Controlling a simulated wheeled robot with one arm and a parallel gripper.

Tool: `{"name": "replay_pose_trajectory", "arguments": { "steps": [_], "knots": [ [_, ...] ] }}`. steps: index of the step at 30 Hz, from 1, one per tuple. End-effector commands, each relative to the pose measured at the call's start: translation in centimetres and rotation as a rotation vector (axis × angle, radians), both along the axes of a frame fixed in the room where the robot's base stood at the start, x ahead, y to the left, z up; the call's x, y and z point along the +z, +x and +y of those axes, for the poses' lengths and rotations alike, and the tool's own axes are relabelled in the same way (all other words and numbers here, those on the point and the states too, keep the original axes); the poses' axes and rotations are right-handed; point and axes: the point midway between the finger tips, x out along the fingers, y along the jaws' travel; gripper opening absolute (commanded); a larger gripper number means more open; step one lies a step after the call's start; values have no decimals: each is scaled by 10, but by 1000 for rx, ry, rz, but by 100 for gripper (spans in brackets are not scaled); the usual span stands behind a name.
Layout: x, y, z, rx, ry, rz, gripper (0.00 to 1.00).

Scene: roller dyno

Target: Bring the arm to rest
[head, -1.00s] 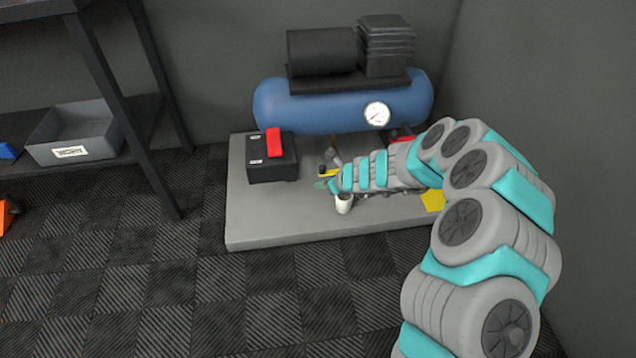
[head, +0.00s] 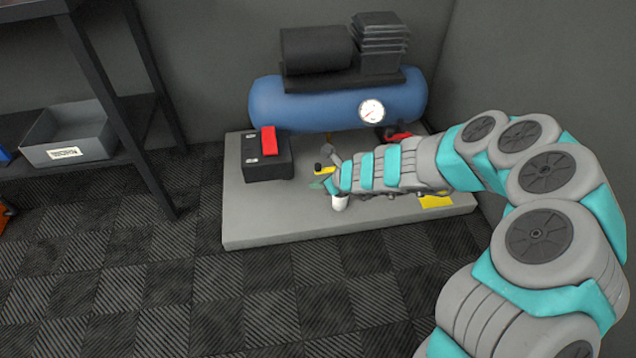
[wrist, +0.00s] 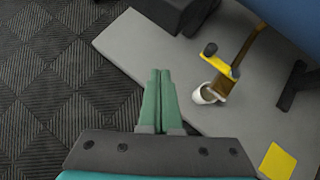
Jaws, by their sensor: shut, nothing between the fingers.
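My gripper (wrist: 158,100) is shut and empty, its two green fingers together in the wrist view. In the head view its tip (head: 318,184) is over the grey slab, left of the white cup-like piece and close to it. My segmented grey and teal arm (head: 400,165) reaches in from the lower right and hides part of the slab. The white piece (wrist: 207,94) stands to the right of the fingers in the wrist view, apart from them, beneath a yellow handle (wrist: 217,63) on a brown pipe.
The grey slab (head: 270,220) carries a blue compressor tank (head: 310,105) with a gauge, a black box with a red switch (head: 268,142), and a yellow patch (head: 436,201). A shelf with a grey bin (head: 90,145) stands left. The checkered floor in front is clear.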

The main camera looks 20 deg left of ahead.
Motion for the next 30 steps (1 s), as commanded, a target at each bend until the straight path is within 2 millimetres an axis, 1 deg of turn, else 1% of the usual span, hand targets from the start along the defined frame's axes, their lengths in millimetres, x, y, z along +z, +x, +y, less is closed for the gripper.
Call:
{"name": "replay_pose_trajectory", "arguments": {
  "steps": [8, 11, 14, 17, 18, 20, 22, 25, 27, 29, 30],
  "knots": [
    [0, 0, 0, 0, 0, 0, 0],
    [10, 0, 1, 21, 8, -17, 0],
    [41, -3, 3, 97, 33, -85, 0],
    [95, -11, 2, 234, 63, -209, 0],
    [116, -17, -1, 300, 67, -269, 0],
    [149, -30, -6, 409, 72, -359, 0],
    [178, -48, -17, 531, 65, -455, 0],
    [212, -75, -38, 704, 30, -583, 0],
    [228, -95, -57, 824, -7, -660, 0],
    [239, -112, -76, 925, -47, -716, 0],
    [242, -125, -90, 995, -76, -744, 0]
  ]
}}
